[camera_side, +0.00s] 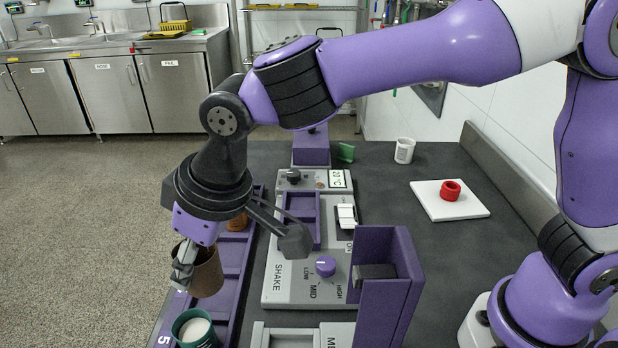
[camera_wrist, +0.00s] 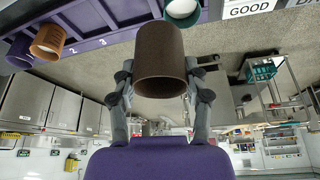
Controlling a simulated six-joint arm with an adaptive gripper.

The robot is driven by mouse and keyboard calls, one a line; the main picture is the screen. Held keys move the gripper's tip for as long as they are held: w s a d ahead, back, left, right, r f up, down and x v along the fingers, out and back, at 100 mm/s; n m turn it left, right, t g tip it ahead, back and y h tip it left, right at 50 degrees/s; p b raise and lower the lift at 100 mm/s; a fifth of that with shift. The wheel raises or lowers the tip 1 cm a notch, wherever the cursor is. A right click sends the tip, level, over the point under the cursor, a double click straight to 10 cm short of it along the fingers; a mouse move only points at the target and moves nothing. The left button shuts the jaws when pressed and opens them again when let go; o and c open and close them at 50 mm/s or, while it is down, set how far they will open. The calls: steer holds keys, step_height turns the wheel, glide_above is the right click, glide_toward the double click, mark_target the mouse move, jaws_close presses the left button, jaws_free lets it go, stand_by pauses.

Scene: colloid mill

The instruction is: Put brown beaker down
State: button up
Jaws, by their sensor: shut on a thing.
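My gripper (camera_side: 184,268) is shut on the brown beaker (camera_side: 208,275), holding it by its sides at the bench's left edge. The beaker looks roughly upright in the side view, over or just beside the long purple rack (camera_side: 231,262); its height above the rack is hard to tell. In the wrist view the brown beaker (camera_wrist: 160,62) sits between both fingers. The purple rack (camera_wrist: 105,25) with numbered slots shows behind it there.
A green beaker with white contents (camera_side: 194,328) stands at the rack's near end. An orange-brown beaker (camera_side: 238,221) stands farther back. The shaker panel (camera_side: 300,270) and a tall purple holder (camera_side: 388,285) are to the right. A white cup (camera_side: 404,150) and red ring (camera_side: 450,190) stand farther off.

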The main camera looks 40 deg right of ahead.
steer(key=w+d+f, duration=0.2)
steer(key=w, duration=0.1)
steer(key=w+d+f+m, duration=0.1)
steer(key=w+d+f, duration=0.1)
steer(key=w+d, duration=0.1)
steer(key=w+d+f+m, duration=0.1)
steer(key=w+d+f, duration=0.1)
steer(key=w, duration=0.3)
steer(key=shift+w+d+f+h, duration=0.15)
steer(key=shift+d+f, duration=0.05)
steer(key=shift+d, duration=0.2)
steer(key=shift+w+d+f+h, duration=0.1)
steer(key=shift+d+f+h, duration=0.05)
steer(key=shift+d, duration=0.2)
steer(key=shift+w+d+f, duration=0.1)
steer(key=shift+w+f, duration=0.05)
steer(key=shift+f, duration=1.95)
steer(key=shift+f, duration=0.2)
steer(key=o, duration=0.7)
steer(key=shift+o, duration=0.2)
